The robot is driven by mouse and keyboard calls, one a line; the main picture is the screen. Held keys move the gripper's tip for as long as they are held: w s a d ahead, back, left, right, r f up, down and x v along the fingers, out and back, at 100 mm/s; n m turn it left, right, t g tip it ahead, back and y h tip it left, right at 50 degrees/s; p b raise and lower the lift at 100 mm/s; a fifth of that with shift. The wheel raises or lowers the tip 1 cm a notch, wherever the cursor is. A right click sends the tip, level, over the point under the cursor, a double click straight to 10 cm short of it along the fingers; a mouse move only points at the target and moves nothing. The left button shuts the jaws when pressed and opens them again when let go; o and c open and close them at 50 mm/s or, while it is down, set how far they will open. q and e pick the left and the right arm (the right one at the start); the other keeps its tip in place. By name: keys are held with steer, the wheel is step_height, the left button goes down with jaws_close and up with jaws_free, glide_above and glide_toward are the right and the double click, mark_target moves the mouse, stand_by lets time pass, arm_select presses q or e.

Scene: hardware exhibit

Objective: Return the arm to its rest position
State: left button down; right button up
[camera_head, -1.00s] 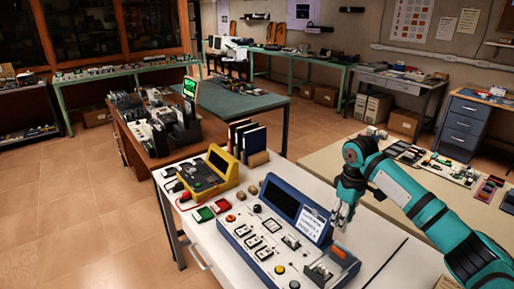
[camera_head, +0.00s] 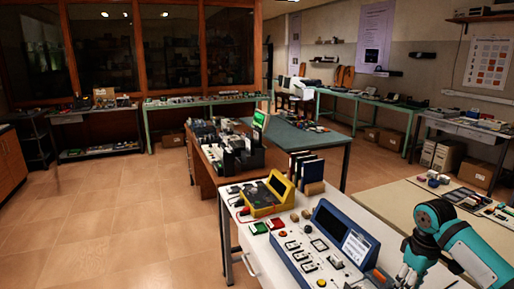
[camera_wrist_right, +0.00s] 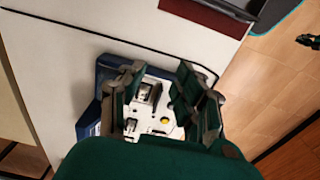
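My right arm, teal with dark joints, enters the head view at the lower right. Its gripper (camera_head: 405,276) points down near the right end of a blue-framed console (camera_head: 300,252), partly cut off by the bottom edge. In the right wrist view the gripper (camera_wrist_right: 160,92) is open, with a clear gap between its dark fingers and nothing held. The console's white panel (camera_wrist_right: 158,122) shows beyond and between the fingers. I cannot tell how high the fingers are above it. My left arm and gripper are not in view.
The console stands on a white table (camera_head: 240,232) beside a yellow device (camera_head: 262,195) and upright books (camera_head: 306,170). A pale table (camera_head: 385,200) with small parts lies right. A brown desk (camera_head: 212,160) stands behind. Open tiled floor (camera_head: 110,225) spreads at left.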

steer(key=s+a+f+n+t+y, duration=0.1)
steer(key=s+a+f, duration=0.6)
steer(key=a+f, duration=0.15)
steer(key=s+a+f+n+t, duration=0.1)
steer(key=s+a+f, duration=0.5)
steer(key=a+f, duration=0.3)
steer(key=s+r+m+t, duration=0.1)
steer(key=s+r+m, duration=0.1)
steer(key=s, duration=0.6)
steer(key=s+r+m+t, duration=0.1)
steer(key=s+r+m, duration=0.15)
steer(key=s, duration=0.55)
step_height(320, 180, down, 28)
steer(key=s+r+g, duration=0.1)
steer(key=s+g, duration=0.1)
steer(key=s+d+f+g+h, duration=0.1)
steer(key=s+d+f, duration=0.2)
steer(key=s+f, duration=1.3)
steer(key=shift+f, duration=0.3)
